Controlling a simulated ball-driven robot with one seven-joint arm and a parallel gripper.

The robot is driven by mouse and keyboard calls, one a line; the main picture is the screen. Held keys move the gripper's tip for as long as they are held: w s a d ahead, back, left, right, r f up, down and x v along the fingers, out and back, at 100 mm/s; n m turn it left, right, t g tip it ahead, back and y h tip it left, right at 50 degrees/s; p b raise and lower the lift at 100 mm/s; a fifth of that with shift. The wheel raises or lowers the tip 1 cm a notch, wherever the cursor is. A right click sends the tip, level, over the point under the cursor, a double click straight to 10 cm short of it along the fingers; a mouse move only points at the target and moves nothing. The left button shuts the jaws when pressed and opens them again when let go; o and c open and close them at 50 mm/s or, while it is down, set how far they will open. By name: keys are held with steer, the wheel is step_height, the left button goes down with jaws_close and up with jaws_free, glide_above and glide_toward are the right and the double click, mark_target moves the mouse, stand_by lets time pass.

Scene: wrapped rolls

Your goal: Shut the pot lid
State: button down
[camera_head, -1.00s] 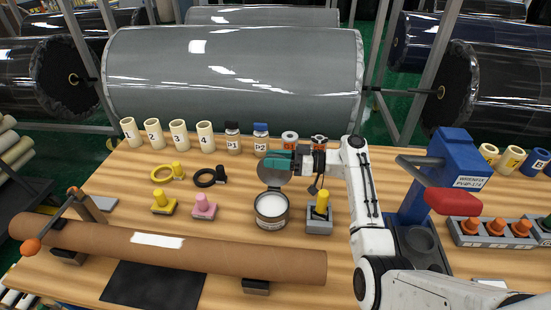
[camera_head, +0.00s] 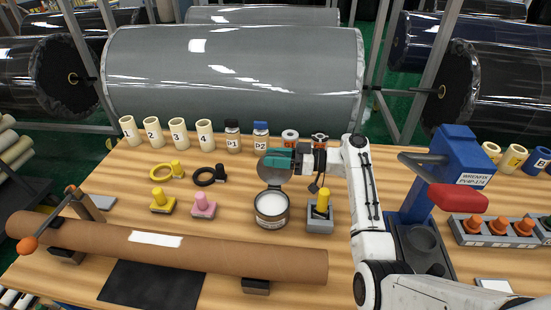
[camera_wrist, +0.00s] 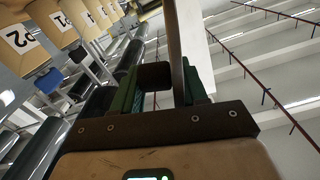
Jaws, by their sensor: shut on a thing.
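The pot (camera_head: 271,218) is a grey can with white contents, standing open on the wooden table. Its grey lid (camera_head: 273,178) stands raised at the pot's back edge. My gripper (camera_head: 277,158) has teal fingers and is shut on the upper part of the lid, behind and above the pot. In the wrist view, the green fingers of my gripper (camera_wrist: 160,90) flank a thin upright plate, which seems to be the lid (camera_wrist: 178,45) seen nearly edge-on. The exact contact is partly hidden by the fingers.
A yellow-handled tool in a grey holder (camera_head: 319,222) stands right of the pot, and a pink stamp (camera_head: 204,206) left. A brown roll (camera_head: 220,262) lies in front. A blue press (camera_head: 440,180) stands right.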

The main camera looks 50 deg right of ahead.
mark_target(275, 176)
steer(key=s+a+n+b, duration=0.1)
steer(key=n+b, duration=0.1)
steer(key=b, duration=0.2)
steer(key=shift+a, duration=0.15)
steer(key=n+b, duration=0.1)
steer(key=s+a+n+b, duration=0.1)
steer(key=b, duration=0.1)
steer(key=shift+r, duration=0.25)
steer(key=shift+s+a+r+b, duration=0.1)
steer(key=shift+s+a+b, duration=0.05)
steer(key=shift+a+b, duration=0.2)
steer(key=shift+s+a, duration=0.1)
steer(key=shift+s, duration=0.05)
steer(key=c, duration=0.8)
jaws_free()
